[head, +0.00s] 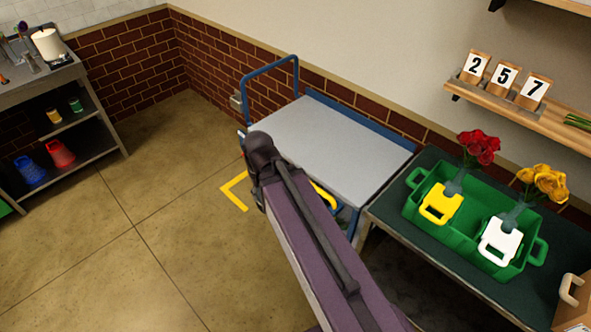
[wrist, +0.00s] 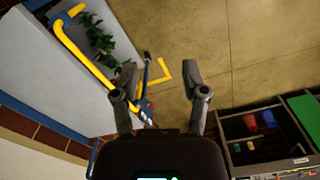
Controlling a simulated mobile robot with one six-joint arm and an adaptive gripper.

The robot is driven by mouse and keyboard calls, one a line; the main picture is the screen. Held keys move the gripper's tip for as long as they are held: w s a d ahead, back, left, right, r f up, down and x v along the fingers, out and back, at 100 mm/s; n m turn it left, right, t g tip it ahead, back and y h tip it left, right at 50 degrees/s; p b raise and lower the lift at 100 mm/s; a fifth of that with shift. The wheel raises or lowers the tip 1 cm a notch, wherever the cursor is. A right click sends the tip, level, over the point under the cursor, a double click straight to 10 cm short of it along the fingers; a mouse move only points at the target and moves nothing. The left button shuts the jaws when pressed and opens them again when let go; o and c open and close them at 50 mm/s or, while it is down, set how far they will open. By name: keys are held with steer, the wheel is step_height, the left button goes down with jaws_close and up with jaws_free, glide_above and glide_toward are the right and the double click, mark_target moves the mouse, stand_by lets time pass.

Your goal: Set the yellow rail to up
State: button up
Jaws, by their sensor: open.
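The yellow rail (wrist: 78,52) is a bent bar along the open side of the cart, in the left of the wrist view. In the head view only a short yellow piece of the rail (head: 326,194) shows beside the deck's near edge; my arm hides the rest. It appears to hang outside and below the deck edge, but its exact angle is hard to tell. The cart (head: 335,140) has a grey deck and blue frame. My gripper (wrist: 159,67) is open and empty, right of the rail and apart from it.
Green plants (wrist: 96,35) show below the deck. A blue handle (head: 268,68) rises at the cart's far end. A table with a green crate (head: 470,258) stands close on the right. A shelf unit (head: 95,125) stands left; the floor between is clear, with yellow corner marking (head: 233,190).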

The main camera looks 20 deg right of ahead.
steer(key=shift+w, duration=0.15)
steer(key=shift+a, duration=0.1)
steer(key=shift+o, duration=0.6)
steer(key=w+d+f+n+t+h+b, duration=0.1)
steer(key=w+f+h+b, duration=0.4)
steer(key=b, duration=0.8)
steer(key=w+d+f+n+t+h+b, duration=0.1)
steer(key=w+d+f+t+h+b, duration=0.1)
steer(key=w+d+f+h+b, duration=0.3)
steer(key=w+d+f+n+t+h+b, duration=0.2)
steer(key=w+d+f+h+b, duration=0.2)
steer(key=w+f+b, duration=0.7)
step_height(320, 180, down, 5)
steer(key=b, duration=1.1)
steer(key=shift+t+h+b, duration=0.3)
steer(key=shift+h+b, duration=0.1)
steer(key=shift+d, duration=0.15)
steer(key=b+x, duration=0.2)
steer(key=x, duration=1.1)
steer(key=shift+w+d+b, duration=0.1)
steer(key=shift+d+b, duration=0.15)
steer(key=shift+b, duration=0.05)
